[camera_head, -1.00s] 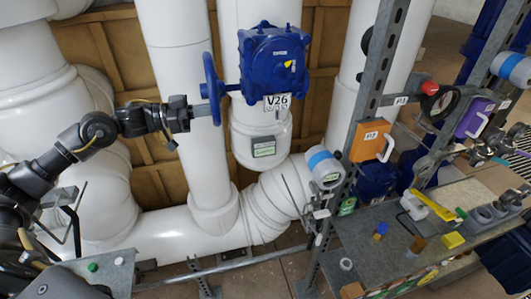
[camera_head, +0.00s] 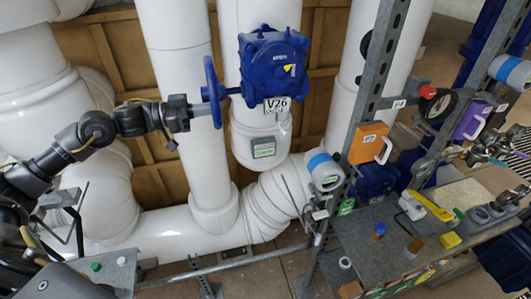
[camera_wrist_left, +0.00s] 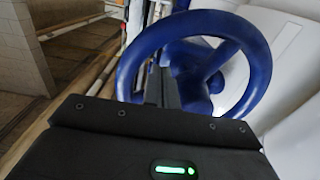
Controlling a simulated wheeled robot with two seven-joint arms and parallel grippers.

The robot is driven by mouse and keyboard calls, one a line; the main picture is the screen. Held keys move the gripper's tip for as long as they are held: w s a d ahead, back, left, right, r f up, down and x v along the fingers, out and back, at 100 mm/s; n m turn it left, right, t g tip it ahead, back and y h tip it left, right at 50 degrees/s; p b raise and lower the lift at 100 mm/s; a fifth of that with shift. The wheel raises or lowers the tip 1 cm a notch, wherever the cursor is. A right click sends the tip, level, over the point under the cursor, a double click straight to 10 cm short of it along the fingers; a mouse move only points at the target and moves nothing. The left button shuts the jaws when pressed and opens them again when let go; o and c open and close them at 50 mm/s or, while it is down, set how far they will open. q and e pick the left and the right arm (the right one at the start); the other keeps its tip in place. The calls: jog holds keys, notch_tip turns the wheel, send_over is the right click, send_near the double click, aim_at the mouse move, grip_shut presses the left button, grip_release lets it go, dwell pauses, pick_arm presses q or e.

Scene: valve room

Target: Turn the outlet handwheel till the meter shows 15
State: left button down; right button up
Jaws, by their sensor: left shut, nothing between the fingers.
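The blue handwheel (camera_head: 212,92) stands nearly edge-on at the left of the blue valve body (camera_head: 273,67), which carries a V26 label (camera_head: 277,104). My left gripper (camera_head: 203,109) is shut and empty at the lower part of the wheel. In the left wrist view the handwheel (camera_wrist_left: 190,22) fills the upper middle, and the dark fingers (camera_wrist_left: 168,85) reach into its ring beside the hub. Whether they touch a spoke or rim I cannot tell. A white meter with a blue band (camera_head: 324,168) is on the pipe at lower right; its reading is too small to tell. My right gripper is not in view.
Thick white pipes (camera_head: 180,80) stand behind and beside my left arm. A grey metal post (camera_head: 378,75) rises right of the valve, with an orange box (camera_head: 368,142) on it. A cluttered grey bench (camera_head: 375,262) stands at lower right.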

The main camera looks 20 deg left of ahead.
pick_arm(q)
jog(key=shift+s+r+p, duration=0.1)
jog(key=shift+r+p, duration=0.35)
jog(key=shift+r, duration=0.4)
jog(key=shift+r+p, duration=0.6)
jog(key=shift+r, duration=0.25)
